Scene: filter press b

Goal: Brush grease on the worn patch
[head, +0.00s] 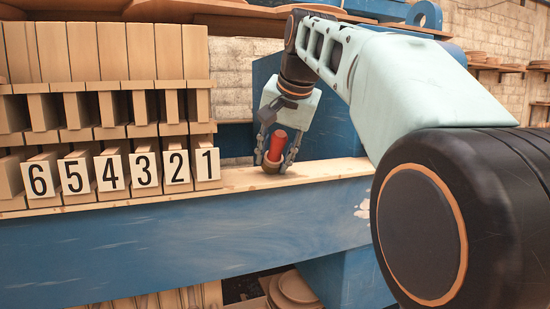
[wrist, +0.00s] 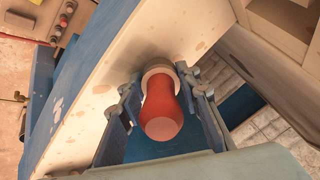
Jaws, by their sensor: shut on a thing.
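My gripper (head: 272,160) is shut on a red-handled brush (head: 278,146) above the pale wooden ledge (head: 325,172). In the wrist view the brush's rounded red handle (wrist: 161,112) points toward the camera, with the fingers on either side. Its lower end is at or very near the ledge; bristles are hidden, so I cannot tell whether they touch. A pale, worn-looking patch (head: 363,209) shows on the blue beam's face, right of the brush and below the ledge. Small tan blotches (wrist: 101,89) mark the ledge in the wrist view.
Wooden blocks with number cards (head: 123,172) stand on the ledge to the left of my gripper. A blue beam (head: 180,240) runs below the ledge. Round wooden plates (head: 297,288) lie beneath. A panel with buttons (wrist: 68,20) is at the wrist view's upper left.

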